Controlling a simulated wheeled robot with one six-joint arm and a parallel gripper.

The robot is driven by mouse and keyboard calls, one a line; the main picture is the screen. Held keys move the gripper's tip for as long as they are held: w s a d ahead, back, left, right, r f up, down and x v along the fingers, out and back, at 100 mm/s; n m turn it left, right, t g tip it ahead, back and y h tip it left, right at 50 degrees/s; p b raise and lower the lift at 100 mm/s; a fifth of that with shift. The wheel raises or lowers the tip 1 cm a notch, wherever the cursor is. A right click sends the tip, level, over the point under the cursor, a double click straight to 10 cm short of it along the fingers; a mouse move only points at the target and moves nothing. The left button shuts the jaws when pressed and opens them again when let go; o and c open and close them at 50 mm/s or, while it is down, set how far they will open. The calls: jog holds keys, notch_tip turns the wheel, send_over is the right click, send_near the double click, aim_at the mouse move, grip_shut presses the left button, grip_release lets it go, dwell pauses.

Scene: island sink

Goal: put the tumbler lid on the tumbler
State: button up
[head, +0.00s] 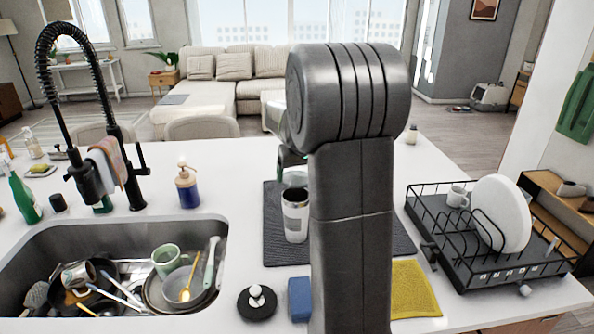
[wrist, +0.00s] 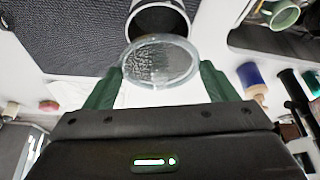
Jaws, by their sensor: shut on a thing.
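The tumbler lid (wrist: 160,62) is a clear round disc with a pale rim. My gripper (wrist: 161,72) is shut on it, with a green finger at each side. In the head view the gripper (head: 288,157) is mostly hidden by my arm, above the tumbler. The lid appears apart from the tumbler; the exact gap cannot be told.
The dark mat (head: 275,250) lies under the tumbler. A sink (head: 50,240) full of dishes is at left, with a blue soap bottle (head: 187,190) behind it. A black dish rack (head: 480,262) stands at right. A blue sponge (head: 300,299) and yellow cloth (head: 413,290) lie in front.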

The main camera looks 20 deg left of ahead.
jog(key=shift+f+b, duration=1.35)
jog(key=shift+f, duration=0.9)
jog(key=shift+f, duration=0.3)
jog(key=o, duration=0.9)
jog(key=shift+o, duration=0.2)
jog(key=b+v, duration=0.1)
jog(key=v, duration=1.2)
jog(key=shift+d+r+b, duration=0.15)
jog(key=shift+r+b, duration=0.2)
jog(key=shift+b, duration=0.05)
jog(key=shift+s+f, duration=0.1)
jog(key=p+x, duration=0.1)
jog(key=x, duration=1.2)
jog(key=shift+f+p, duration=0.25)
jog(key=shift+p, duration=0.05)
jog(key=shift+a+r, duration=0.15)
jog(key=shift+a, duration=0.05)
